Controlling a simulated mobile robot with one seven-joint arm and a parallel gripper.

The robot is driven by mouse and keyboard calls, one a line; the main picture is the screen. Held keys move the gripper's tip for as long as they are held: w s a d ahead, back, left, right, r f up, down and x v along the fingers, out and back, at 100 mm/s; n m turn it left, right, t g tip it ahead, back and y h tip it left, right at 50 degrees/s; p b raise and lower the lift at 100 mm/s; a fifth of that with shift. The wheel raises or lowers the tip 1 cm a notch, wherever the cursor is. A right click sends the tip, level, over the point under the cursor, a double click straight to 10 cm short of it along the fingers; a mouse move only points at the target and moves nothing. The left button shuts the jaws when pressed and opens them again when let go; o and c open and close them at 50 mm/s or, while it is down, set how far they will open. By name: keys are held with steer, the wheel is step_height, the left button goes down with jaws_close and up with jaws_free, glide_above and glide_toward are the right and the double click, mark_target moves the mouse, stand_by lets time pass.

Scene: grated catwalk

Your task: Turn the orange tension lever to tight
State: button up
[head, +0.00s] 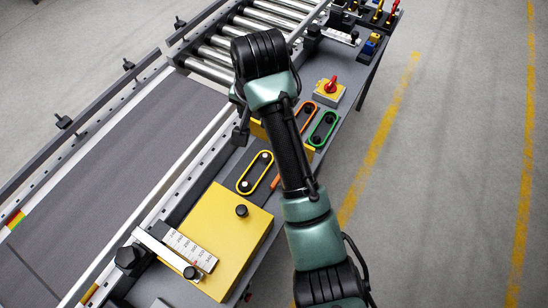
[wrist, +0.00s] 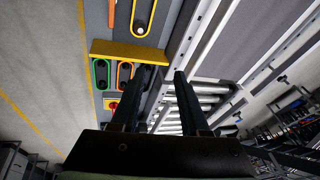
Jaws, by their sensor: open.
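A short orange lever (head: 275,182) lies beside the yellow-rimmed belt loop (head: 255,172) in the head view, partly close to my arm. An orange bar (wrist: 112,14), which looks like the same lever, shows at the top edge of the wrist view, left of the yellow loop (wrist: 143,12). Its tight marking cannot be made out. My gripper (wrist: 160,73) is open and empty, its two dark fingers apart, over the area by the yellow bar (wrist: 128,52). It is mostly hidden behind my arm in the head view. It is apart from the lever.
Orange (head: 306,116) and green (head: 323,129) loops and a red knob on a yellow box (head: 329,91) sit farther along the bench. A yellow plate with a scale (head: 235,225) is nearer. The conveyor belt (head: 110,160) runs along the left. Open floor lies right.

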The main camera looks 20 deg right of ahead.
steer(key=s+d+f+m+g+b, duration=0.1)
steer(key=s+d+f+m+g, duration=0.2)
steer(key=s+f, duration=0.35)
steer(key=shift+n+g, duration=0.5)
steer(key=f+b, duration=0.2)
steer(key=f, duration=0.4)
steer(key=f+b, duration=0.2)
steer(key=f, duration=0.4)
steer(key=shift+w+a+f, duration=0.15)
steer(key=shift+a+f, duration=0.05)
jaws_close()
